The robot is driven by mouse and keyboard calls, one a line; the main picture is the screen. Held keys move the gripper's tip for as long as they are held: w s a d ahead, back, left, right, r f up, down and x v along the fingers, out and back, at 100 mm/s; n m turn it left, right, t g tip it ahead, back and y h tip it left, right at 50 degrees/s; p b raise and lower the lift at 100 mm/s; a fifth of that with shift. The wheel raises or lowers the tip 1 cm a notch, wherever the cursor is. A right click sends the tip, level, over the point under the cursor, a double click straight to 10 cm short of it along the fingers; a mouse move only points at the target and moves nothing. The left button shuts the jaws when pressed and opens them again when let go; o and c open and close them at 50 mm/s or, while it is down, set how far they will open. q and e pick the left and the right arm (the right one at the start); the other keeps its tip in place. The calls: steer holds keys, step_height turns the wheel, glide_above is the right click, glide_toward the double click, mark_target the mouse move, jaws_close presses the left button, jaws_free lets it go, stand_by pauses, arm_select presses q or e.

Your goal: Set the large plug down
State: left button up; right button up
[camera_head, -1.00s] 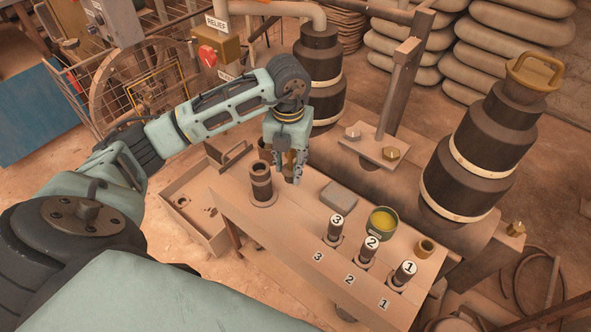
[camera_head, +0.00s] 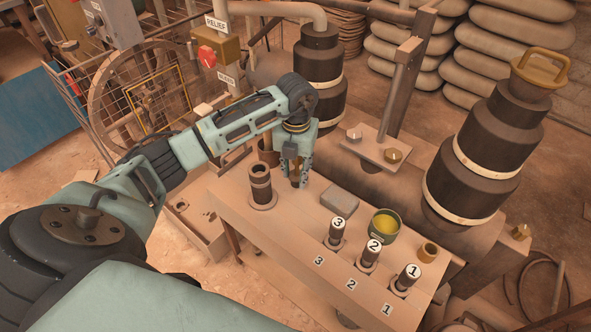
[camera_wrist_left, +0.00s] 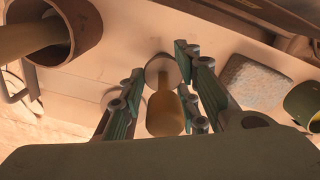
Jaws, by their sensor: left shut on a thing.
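The large plug (camera_wrist_left: 165,112) is a tan-brown piece with a rounded near end, a narrower stem and a pale disc beyond it in the left wrist view. My left gripper (camera_head: 299,184) is shut on it, with a finger on either side. In the head view the plug is mostly hidden between the fingers. They are low over the wooden bench (camera_head: 232,200), between a dark flanged cylinder (camera_head: 261,182) and a grey block (camera_head: 339,198). I cannot tell whether the plug touches the bench top. My right gripper is not in view.
Numbered plugs 3 (camera_head: 337,232), 2 (camera_head: 370,254) and 1 (camera_head: 406,279) stand along the bench front. A green tin of yellow stuff (camera_head: 384,225) and a small brass ring (camera_head: 427,252) are behind them. A large dark pipe stack (camera_head: 483,165) stands at right.

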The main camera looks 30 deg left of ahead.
arm_select(q)
steer(key=shift+f, duration=0.15)
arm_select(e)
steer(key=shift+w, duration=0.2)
arm_select(q)
steer(key=o, duration=1.2)
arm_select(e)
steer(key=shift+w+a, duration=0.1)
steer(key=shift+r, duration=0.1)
arm_select(q)
steer(key=shift+r, duration=0.4)
step_height(320, 180, up, 10)
steer(key=shift+f+p, duration=0.1)
steer(key=shift+p, duration=1.15)
steer(key=shift+r, duration=0.85)
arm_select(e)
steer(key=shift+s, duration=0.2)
